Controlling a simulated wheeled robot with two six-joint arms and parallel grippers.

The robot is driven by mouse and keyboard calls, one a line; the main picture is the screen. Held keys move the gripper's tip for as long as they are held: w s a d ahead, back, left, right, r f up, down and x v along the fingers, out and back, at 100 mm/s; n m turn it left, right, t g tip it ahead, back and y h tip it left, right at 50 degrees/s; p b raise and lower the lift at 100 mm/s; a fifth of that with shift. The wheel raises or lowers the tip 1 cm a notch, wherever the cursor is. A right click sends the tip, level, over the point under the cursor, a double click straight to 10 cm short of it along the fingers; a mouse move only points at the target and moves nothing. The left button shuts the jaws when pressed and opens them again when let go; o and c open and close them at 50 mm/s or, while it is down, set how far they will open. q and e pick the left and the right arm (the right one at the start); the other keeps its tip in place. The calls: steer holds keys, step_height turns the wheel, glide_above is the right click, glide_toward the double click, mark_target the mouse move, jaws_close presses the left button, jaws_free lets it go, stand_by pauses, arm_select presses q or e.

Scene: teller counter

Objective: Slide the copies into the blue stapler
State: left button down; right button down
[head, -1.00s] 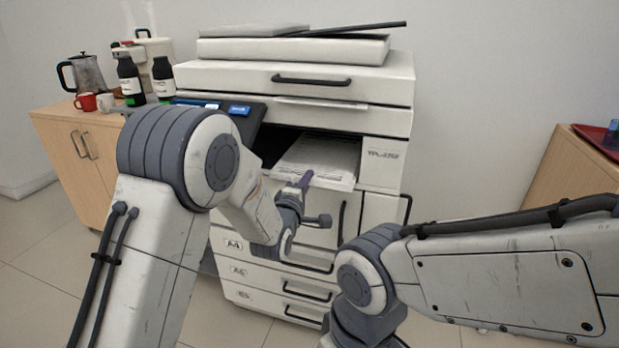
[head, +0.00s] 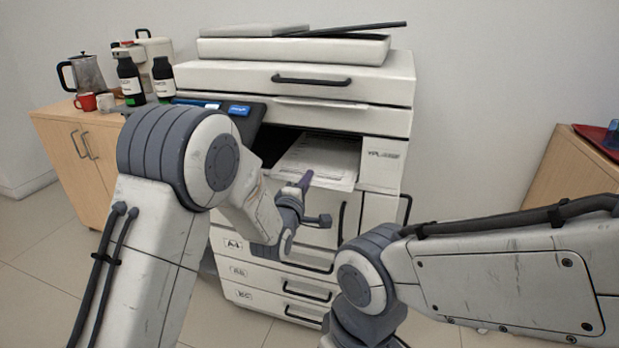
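The copies (head: 322,155), white printed sheets, lie in the dark output slot of the printer, with their front edge sticking out. My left gripper (head: 304,181) is at that front edge, at its left part. Its fingers are small and seen from behind, so I cannot tell whether they are open or shut on the sheets. My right gripper is not in view; only links of my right arm show at the lower right. A blue object (head: 613,133) is cut off at the right picture edge on a red tray; I cannot tell whether it is the blue stapler.
The large white printer (head: 380,205) stands in the middle, with paper drawers below the slot. A wooden cabinet (head: 65,150) at left bears a kettle, mugs and dark bottles. A wooden counter (head: 575,170) with the red tray (head: 592,138) stands at right. Floor between is clear.

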arm_select(q)
steer(key=shift+r+p, duration=0.85)
steer(key=shift+r, duration=0.5)
steer(key=shift+f, duration=0.1)
steer(key=s+a+r+b, duration=0.2)
steer(key=s, duration=0.4)
steer(key=s+a+r+b, duration=0.2)
steer(key=s+r, duration=0.1)
steer(key=s, duration=0.4)
steer(key=shift+s+a, duration=0.15)
